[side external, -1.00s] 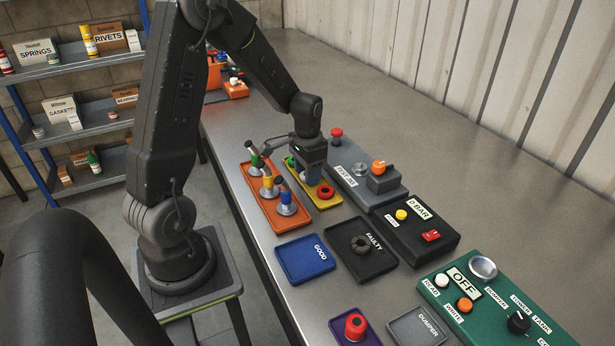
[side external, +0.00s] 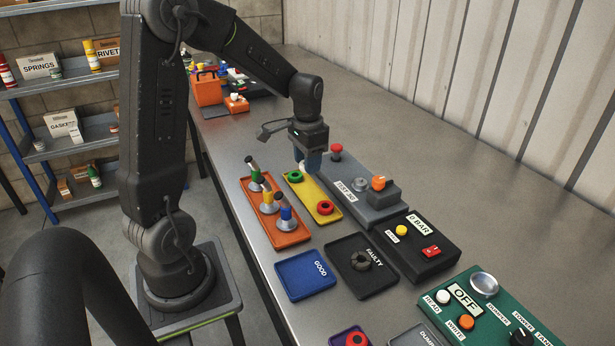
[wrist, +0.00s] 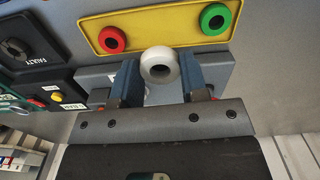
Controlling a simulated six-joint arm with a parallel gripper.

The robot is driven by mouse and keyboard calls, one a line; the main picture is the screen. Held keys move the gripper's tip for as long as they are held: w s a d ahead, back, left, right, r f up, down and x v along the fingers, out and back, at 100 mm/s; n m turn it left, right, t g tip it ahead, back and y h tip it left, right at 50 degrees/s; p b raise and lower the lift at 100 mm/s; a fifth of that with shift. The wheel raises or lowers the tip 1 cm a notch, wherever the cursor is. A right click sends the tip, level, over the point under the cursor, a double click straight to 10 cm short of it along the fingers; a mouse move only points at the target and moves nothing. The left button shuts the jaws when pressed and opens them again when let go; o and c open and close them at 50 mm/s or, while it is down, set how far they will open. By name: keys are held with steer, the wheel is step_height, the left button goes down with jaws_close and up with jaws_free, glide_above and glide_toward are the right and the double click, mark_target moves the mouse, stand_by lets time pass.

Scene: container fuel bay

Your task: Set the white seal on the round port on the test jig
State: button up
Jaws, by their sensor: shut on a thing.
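The white seal (wrist: 149,58) is a thick ring, gripped between my fingertips in the wrist view. My gripper (side external: 308,162) is shut on it, raised above the far end of the yellow tray, beside the test jig; the seal is hard to make out in the side view. The grey test jig (side external: 343,197) lies right of the yellow tray. Its round metal port (side external: 360,184) is bare, to the right of and nearer the camera than my gripper. In the wrist view, my fingers and the seal hide much of the jig (wrist: 216,70).
The yellow tray (side external: 311,191) holds a green seal (side external: 295,176) and a red seal (side external: 325,208). A red button (side external: 336,152) and an orange knob (side external: 378,183) stand up from the jig. An orange tray (side external: 285,240) with several capped fittings lies left.

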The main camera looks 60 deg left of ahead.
steer(key=w+d+r, duration=0.1)
steer(key=w+r, duration=0.1)
steer(key=w, duration=0.2)
glide_above(361, 182)
steer(key=shift+a+r+m, duration=0.1)
steer(key=shift+a+m, duration=0.05)
steer(key=shift+m, duration=0.15)
steer(key=shift+f, duration=2.15)
steer(key=shift+f, duration=0.7)
steer(key=o, duration=1.3)
steer(key=shift+o, duration=0.4)
